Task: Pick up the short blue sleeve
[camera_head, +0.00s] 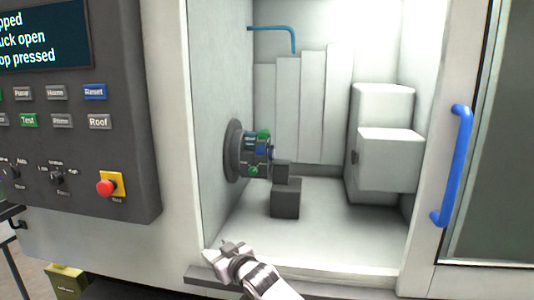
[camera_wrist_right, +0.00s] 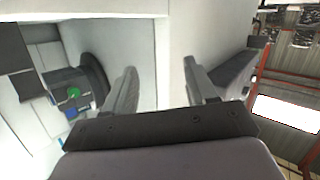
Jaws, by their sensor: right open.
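I cannot make out a separate short blue sleeve in either view. The round chuck (camera_head: 233,152) on the left wall inside the machine has jaws with green and blue marks; whether a sleeve sits among them I cannot tell. The chuck also shows at the left of the wrist view (camera_wrist_right: 95,78). My right gripper (camera_head: 226,248) is at the front sill of the machine opening, below and in front of the chuck. Its two fingers stand apart with nothing between them in the wrist view (camera_wrist_right: 160,88). My left gripper is not in view.
A dark block (camera_head: 285,198) stands on the machine floor beside the chuck. A white housing (camera_head: 388,160) is at the right inside. The control panel (camera_head: 75,130) with a red stop button (camera_head: 107,187) is left of the opening. The door has a blue handle (camera_head: 460,165).

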